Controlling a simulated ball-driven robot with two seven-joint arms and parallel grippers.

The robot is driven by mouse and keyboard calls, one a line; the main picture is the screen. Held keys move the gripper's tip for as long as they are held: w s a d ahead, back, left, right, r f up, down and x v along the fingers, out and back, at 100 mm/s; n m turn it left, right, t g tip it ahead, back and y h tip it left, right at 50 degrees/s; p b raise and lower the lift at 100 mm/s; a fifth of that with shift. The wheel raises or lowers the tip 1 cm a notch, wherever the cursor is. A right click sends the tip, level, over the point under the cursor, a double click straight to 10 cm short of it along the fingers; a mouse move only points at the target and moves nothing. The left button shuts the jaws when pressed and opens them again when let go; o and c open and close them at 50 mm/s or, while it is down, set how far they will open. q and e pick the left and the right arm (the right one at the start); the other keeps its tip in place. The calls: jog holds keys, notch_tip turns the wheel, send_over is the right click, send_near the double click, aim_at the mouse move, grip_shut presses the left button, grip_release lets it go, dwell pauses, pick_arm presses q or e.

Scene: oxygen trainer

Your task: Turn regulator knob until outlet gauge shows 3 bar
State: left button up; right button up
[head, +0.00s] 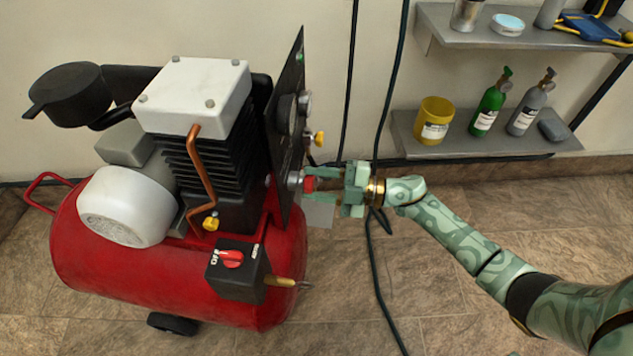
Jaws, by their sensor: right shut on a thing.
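A dark panel (288,115) stands upright on the right side of a red compressor (180,290), seen nearly edge-on. Round gauges (287,113) sit on the panel, but their faces are too oblique to read. Below them a red knob (310,184) sticks out to the right from the panel. My right gripper (312,187) reaches in from the right, its fingers on either side of the red knob and shut on it.
A brass valve (319,138) sticks out from the panel just above my right gripper. A switch box (236,270) with a red dial is at the compressor's front. Dark hoses (384,290) hang behind my wrist. Shelves (484,145) with bottles and a yellow tub are at the back right.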

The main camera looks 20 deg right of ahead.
pick_arm(q)
jog(key=shift+w+r, duration=0.1)
jog(key=shift+w, duration=0.1)
pick_arm(e)
jog(key=shift+f, duration=0.15)
jog(key=o, duration=1)
jog(key=shift+d, duration=0.1)
jog(key=shift+c, duration=0.2)
pick_arm(q)
jog(key=shift+s+d, duration=0.1)
jog(key=shift+s, duration=0.1)
pick_arm(e)
jog(key=shift+s, duration=0.1)
jog(key=shift+s+d, duration=0.2)
jog(key=shift+d, duration=0.15)
pick_arm(q)
jog(key=s+f+n+g+h+p, duration=0.1)
jog(key=s+f+p, duration=0.2)
jog(key=s+f, duration=0.3)
jog(key=s, duration=0.3)
jog(key=shift+s+d, duration=0.15)
jog(key=shift+s, duration=0.15)
pick_arm(e)
jog(key=v, duration=1.5)
jog(key=shift+s+d, duration=0.15)
jog(key=shift+s, duration=0.05)
